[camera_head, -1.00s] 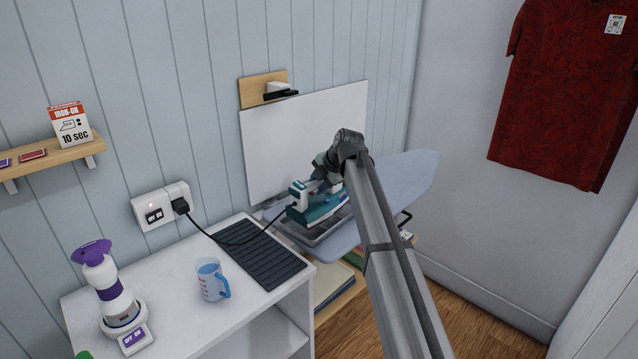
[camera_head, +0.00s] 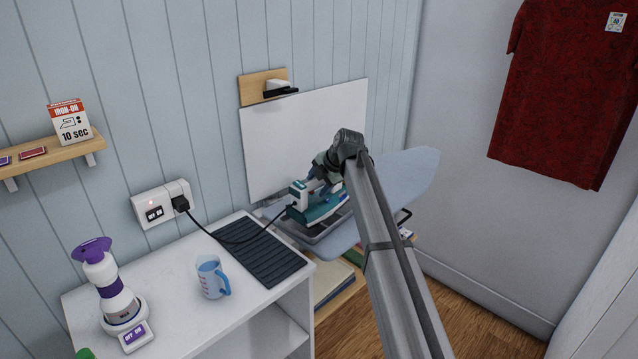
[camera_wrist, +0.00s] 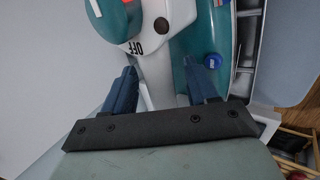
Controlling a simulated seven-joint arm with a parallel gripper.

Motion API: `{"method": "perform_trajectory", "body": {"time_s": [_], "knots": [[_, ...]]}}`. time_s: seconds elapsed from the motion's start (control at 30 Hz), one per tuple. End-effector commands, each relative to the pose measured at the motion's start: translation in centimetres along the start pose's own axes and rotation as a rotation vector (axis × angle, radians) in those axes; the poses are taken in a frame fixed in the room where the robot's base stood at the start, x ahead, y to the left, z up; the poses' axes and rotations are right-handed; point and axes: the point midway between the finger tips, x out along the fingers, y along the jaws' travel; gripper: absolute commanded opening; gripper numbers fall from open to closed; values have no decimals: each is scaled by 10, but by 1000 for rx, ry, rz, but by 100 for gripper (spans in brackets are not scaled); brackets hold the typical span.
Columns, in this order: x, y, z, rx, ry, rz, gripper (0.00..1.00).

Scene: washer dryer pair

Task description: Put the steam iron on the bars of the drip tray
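The steam iron (camera_head: 318,210) is teal and white, with its cord running left to the wall socket. It sits level at the drip tray (camera_head: 313,238), a grey tray at the left end of the ironing board. I cannot tell whether its sole touches the bars, as the iron covers most of them. My gripper (camera_head: 322,176) is at the top of the iron. The tray's edge (camera_wrist: 246,50) shows at the right.
A white cabinet (camera_head: 190,258) at left holds a dark ribbed mat (camera_head: 262,258), a blue jug (camera_head: 211,277) and a purple-white steamer (camera_head: 118,298). A white panel (camera_head: 300,135) stands behind the iron. The ironing board (camera_head: 400,178) is bare at its right end.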

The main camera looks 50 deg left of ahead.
Motion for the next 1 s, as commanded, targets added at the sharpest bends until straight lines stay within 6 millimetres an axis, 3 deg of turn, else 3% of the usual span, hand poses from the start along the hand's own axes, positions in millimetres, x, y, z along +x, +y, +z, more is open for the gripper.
{"method": "perform_trajectory", "body": {"time_s": [0.3, 0.47, 1.0], "knots": [[0, -2, 0, 1, 1, -4, 64], [-10, -2, 0, 1, 0, -3, 64], [-108, -1, 0, 1, -1, 0, 64]]}}
